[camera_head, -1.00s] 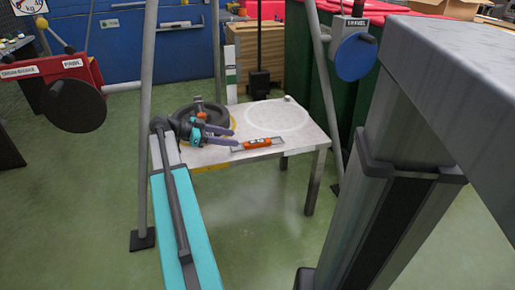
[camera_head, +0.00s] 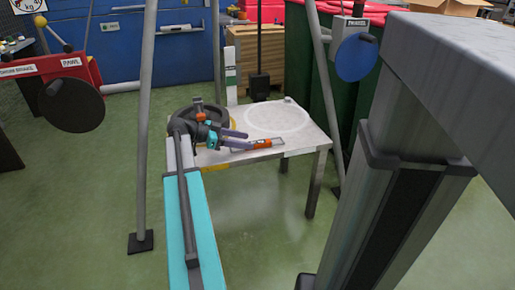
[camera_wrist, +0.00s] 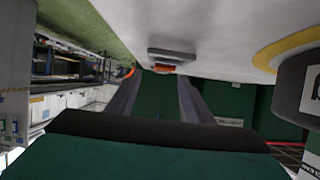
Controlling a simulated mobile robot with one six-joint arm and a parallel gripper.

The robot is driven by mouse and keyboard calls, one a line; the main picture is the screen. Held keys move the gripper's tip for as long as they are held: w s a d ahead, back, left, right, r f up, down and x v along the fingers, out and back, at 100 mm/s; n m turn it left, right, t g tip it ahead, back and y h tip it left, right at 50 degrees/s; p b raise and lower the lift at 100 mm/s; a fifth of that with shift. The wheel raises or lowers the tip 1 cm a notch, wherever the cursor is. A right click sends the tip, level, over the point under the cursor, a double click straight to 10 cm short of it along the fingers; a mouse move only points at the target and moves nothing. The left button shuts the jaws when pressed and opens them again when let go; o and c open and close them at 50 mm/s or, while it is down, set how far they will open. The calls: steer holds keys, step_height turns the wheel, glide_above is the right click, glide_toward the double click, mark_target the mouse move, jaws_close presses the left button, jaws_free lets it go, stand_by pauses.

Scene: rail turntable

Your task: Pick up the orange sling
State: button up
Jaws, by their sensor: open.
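The orange sling (camera_head: 263,144) lies in a shallow grey tray (camera_head: 280,141) near the front edge of the white table (camera_head: 300,133). In the wrist view the orange sling (camera_wrist: 165,68) shows as a small patch in the grey tray (camera_wrist: 172,55), beyond the fingers. My gripper (camera_head: 246,140) is open, with two purple-grey fingers pointing right at the tray's left end. In the wrist view my gripper (camera_wrist: 157,82) has nothing between its fingers. The head view does not show clearly whether a fingertip touches the tray.
A dark round wheel (camera_head: 195,115) sits on the table's left, partly behind my wrist. A pale ring (camera_head: 278,122) marks the right side. Grey poles (camera_head: 147,130) stand at left and right.

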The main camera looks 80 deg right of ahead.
mark_target(259, 142)
steer(key=b+x, duration=0.2)
steer(key=x, duration=0.1)
steer(key=shift+s+d+f, duration=0.1)
steer(key=shift+d+f, duration=0.1)
steer(key=shift+s+d+f, duration=0.15)
steer(key=shift+s+d, duration=0.1)
steer(key=shift+s, duration=0.35)
jaws_close()
